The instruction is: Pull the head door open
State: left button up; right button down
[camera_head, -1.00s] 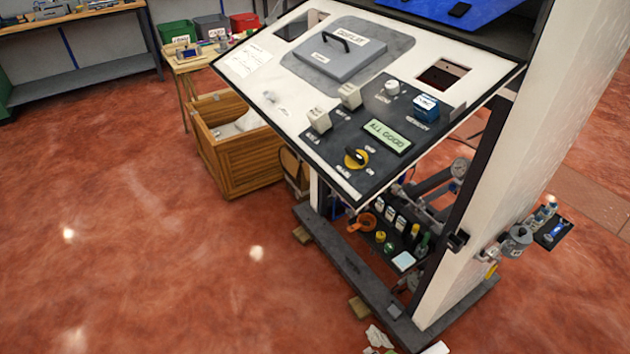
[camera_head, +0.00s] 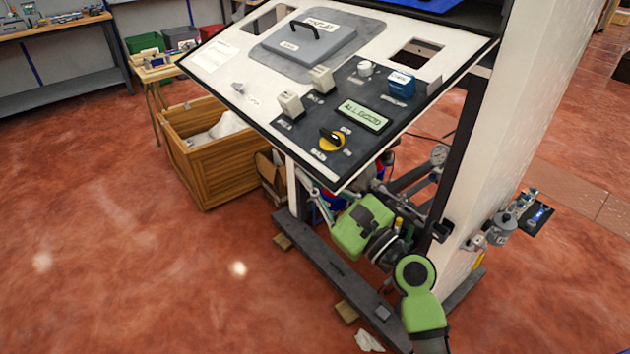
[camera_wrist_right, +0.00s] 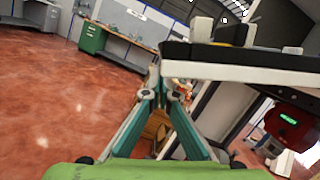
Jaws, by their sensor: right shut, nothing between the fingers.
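The machine has a sloped white control panel (camera_head: 235,85). A grey lid (camera_head: 308,45) with a black handle (camera_head: 304,30) lies flat on it. I cannot tell for sure which part is the head door. My right gripper (camera_head: 322,204) is below the panel's front edge, pointing left, apart from the lid and its handle; my green wrist partly hides it. In the right wrist view its fingers (camera_wrist_right: 163,88) come together with nothing between them. The panel's underside edge (camera_wrist_right: 245,72) is close on the right there. My left gripper is not in view.
A wooden crate (camera_head: 205,165) stands left of the machine. Gauges and a valve (camera_head: 500,228) stick out on the machine's right side. The machine's dark base beam (camera_head: 340,275) lies below my right arm. The red floor (camera_head: 110,250) at the left is clear.

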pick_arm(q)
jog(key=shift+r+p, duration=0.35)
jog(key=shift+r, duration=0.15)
pick_arm(e)
jog(key=x, duration=0.5)
jog(key=shift+w+a, duration=0.25)
jog(key=shift+a, duration=0.05)
jog(key=shift+r, duration=0.1)
